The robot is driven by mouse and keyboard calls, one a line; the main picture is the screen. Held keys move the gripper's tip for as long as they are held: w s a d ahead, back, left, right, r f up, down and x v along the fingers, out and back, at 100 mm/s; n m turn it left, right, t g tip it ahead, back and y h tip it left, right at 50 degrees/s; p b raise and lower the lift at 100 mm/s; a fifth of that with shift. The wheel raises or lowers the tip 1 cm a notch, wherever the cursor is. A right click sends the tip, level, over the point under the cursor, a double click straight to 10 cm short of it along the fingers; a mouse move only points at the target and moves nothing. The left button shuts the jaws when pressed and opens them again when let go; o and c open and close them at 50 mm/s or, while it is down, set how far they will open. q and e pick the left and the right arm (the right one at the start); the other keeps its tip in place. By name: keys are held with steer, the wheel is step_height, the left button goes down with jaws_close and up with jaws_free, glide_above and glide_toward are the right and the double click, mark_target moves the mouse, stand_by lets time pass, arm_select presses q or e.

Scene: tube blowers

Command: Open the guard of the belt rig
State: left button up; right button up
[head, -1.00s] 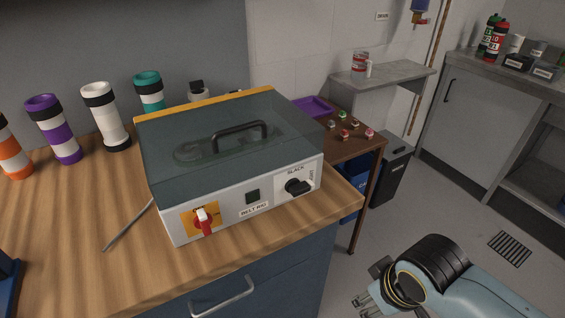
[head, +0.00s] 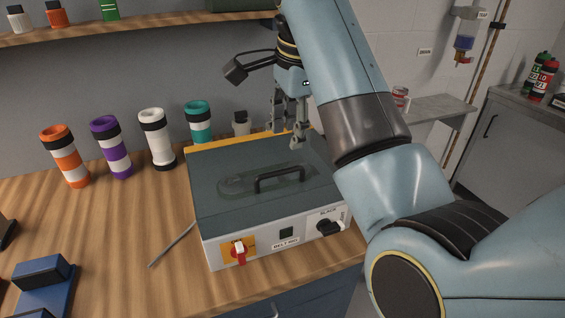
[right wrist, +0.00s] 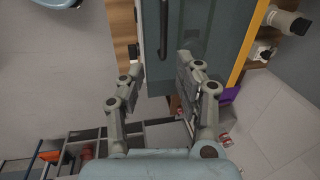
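The belt rig (head: 285,244) is a white box on the wooden bench. Its dark see-through guard (head: 225,195) is down over the top, with a black handle (head: 280,178) and a yellow strip along the far edge. A red switch (head: 239,251) on a yellow plate and a black knob (head: 329,227) marked SLACK are on its front. My right gripper (head: 288,132) is open and empty, above the guard's far right part. In the right wrist view its fingers (right wrist: 158,70) are apart, with the handle (right wrist: 163,30) and guard (right wrist: 205,25) beyond them. My left gripper is not in view.
Several striped tubes, such as the white one (head: 157,140), stand behind and left of the rig. A thin grey rod (head: 172,244) lies at its left. A blue stand (head: 45,283) is at the bench's near left. A shelf (head: 150,32) runs above.

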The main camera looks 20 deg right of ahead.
mark_target(283, 171)
steer(key=w+f, duration=0.1)
steer(key=f, duration=0.2)
steer(key=f+p, duration=0.1)
steer(key=f, duration=0.2)
steer(key=w+f, duration=0.1)
steer(key=f, duration=0.2)
steer(key=shift+w+a+f, duration=0.2)
steer(key=shift+w+f, duration=0.1)
jaws_close()
